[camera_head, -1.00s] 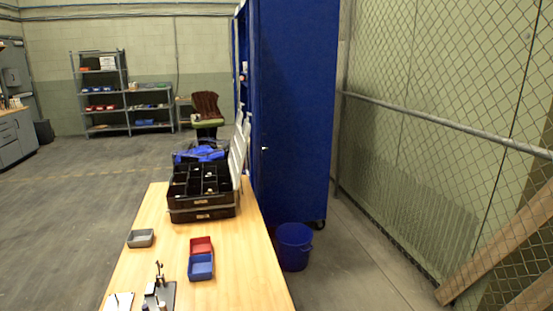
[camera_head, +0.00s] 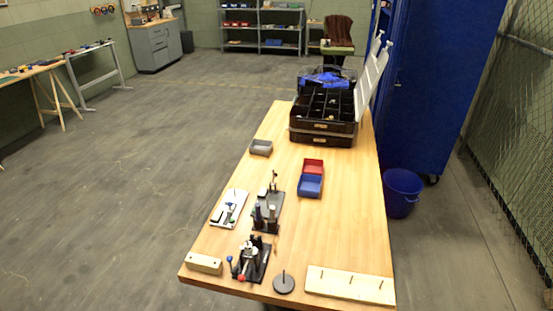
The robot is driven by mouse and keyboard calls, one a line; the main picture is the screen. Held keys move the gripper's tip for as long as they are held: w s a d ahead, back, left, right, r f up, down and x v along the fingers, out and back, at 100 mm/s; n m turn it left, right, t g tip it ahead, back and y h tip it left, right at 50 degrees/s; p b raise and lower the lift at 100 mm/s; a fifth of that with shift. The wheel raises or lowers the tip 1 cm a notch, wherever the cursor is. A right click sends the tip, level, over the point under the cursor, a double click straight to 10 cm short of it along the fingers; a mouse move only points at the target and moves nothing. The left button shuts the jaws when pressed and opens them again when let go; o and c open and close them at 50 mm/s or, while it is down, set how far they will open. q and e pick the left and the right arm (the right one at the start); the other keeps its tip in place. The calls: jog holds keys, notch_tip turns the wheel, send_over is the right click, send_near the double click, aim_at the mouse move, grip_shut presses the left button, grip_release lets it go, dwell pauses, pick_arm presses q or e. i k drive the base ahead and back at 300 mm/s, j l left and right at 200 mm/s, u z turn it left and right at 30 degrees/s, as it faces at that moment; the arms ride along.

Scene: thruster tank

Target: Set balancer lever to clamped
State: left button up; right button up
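Several small fixtures stand on the near half of the wooden table (camera_head: 340,215). The nearest is a dark fixture (camera_head: 255,258) with a blue-knobbed lever (camera_head: 230,259) and a red-knobbed lever (camera_head: 241,278). Behind it is a black-based fixture (camera_head: 267,208) with an upright post. A white board with small parts (camera_head: 229,208) lies left of that. I cannot tell which fixture is the balancer, nor its lever's setting at this size. Neither of my grippers is in view.
A wooden block (camera_head: 204,263), a grey disc with a pin (camera_head: 284,284) and a pegged board (camera_head: 350,286) lie along the near edge. Grey (camera_head: 261,147), red (camera_head: 313,166) and blue (camera_head: 309,186) bins and an open black toolbox (camera_head: 323,132) are farther back.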

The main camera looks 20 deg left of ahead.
aim_at(229, 258)
jog(key=u, duration=1.15)
